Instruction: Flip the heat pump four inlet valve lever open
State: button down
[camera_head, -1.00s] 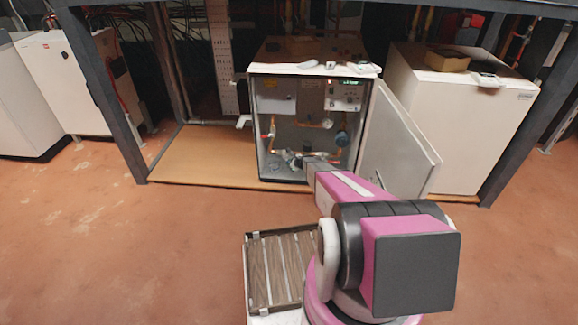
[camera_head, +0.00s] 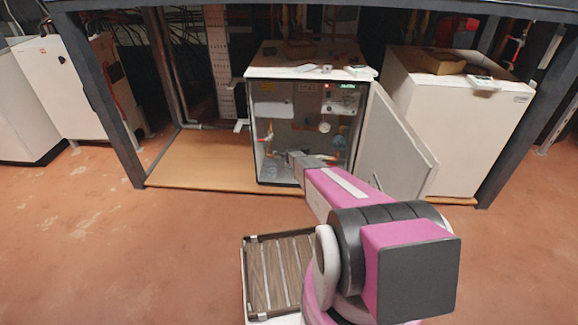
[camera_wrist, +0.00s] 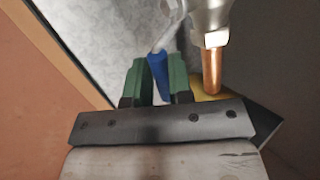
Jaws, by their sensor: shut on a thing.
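The heat pump with its door open (camera_head: 311,73) stands at the centre of the head view, with copper pipes and fittings inside. My gripper (camera_wrist: 158,82) has two green fingers, shut on a blue lever (camera_wrist: 158,70). The lever lies between the fingers and points toward my palm. A pale metal part runs up from its far end. A copper pipe (camera_wrist: 211,71) with a metal fitting (camera_wrist: 213,22) is close to the right of the fingers. In the head view my wrist reaches low into the cabinet, and the lever is too small to make out there.
The open door (camera_head: 392,150) stands just right of my arm. White cabinets stand to the right (camera_head: 460,125) and left (camera_head: 70,80). Dark frame posts flank the bay. The wooden platform (camera_head: 205,160) left of the heat pump is clear.

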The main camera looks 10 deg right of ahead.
jog(key=shift+r+n+h, duration=0.3)
jog(key=shift+r+h, duration=0.15)
jog(key=shift+h, duration=0.45)
jog(key=shift+r, duration=0.1)
jog(key=c, duration=1)
grip_release()
jog(key=shift+a, duration=0.1)
jog(key=shift+c, duration=0.2)
jog(key=v, duration=1)
jog(key=shift+r, duration=0.45)
jog(key=shift+a, duration=0.2)
